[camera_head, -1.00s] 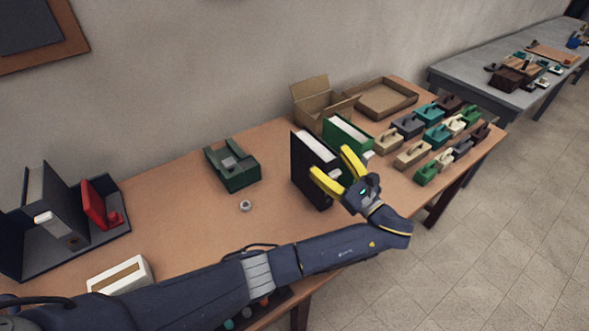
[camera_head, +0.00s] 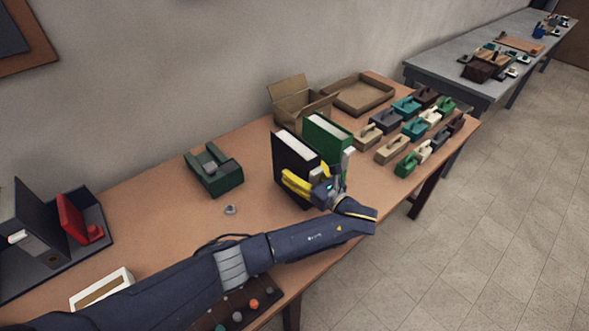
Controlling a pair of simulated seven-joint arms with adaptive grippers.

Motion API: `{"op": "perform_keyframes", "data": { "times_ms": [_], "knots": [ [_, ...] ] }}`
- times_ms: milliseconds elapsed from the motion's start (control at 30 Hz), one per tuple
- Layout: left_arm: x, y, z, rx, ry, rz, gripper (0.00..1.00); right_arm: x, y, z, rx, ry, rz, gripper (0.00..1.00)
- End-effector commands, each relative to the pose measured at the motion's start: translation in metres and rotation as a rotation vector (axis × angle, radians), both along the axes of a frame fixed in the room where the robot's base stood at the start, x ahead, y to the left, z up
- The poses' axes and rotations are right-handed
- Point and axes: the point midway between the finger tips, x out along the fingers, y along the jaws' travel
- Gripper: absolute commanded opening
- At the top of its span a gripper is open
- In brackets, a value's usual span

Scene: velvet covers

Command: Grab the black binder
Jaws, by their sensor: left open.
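The black binder (camera_head: 288,157) stands upright on the wooden table, its white page edges facing up. A green binder (camera_head: 327,136) stands upright just behind it to the right. My left gripper (camera_head: 300,180) is at the near right side of the black binder, its yellow fingers open. One finger overlaps the black binder's near lower part; the other is partly hidden by the wrist. I cannot tell whether the fingers touch the binder. My right gripper is not in view.
A dark green box (camera_head: 215,172) and a small metal ring (camera_head: 230,210) lie left of the binders. An open cardboard box (camera_head: 300,103) and a tray (camera_head: 360,96) stand behind. Several small toolbox-like blocks (camera_head: 392,150) fill the right side. The table's middle is fairly clear.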

Motion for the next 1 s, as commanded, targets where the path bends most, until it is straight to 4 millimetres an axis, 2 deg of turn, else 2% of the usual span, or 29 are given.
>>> {"op": "perform_keyframes", "data": {
  "times_ms": [200, 500, 1000],
  "knots": [
    [0.0132, 0.0110, 0.0005, 0.001, -0.002, 0.000, 0.73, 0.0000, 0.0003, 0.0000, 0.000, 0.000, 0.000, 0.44],
    [0.0146, 0.0120, 0.0002, -0.001, -0.001, 0.000, 0.74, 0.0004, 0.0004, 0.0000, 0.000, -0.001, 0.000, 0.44],
    [0.0145, 0.0120, 0.0002, -0.001, -0.001, 0.000, 0.16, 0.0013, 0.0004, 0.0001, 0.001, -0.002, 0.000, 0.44]
  ]
}}
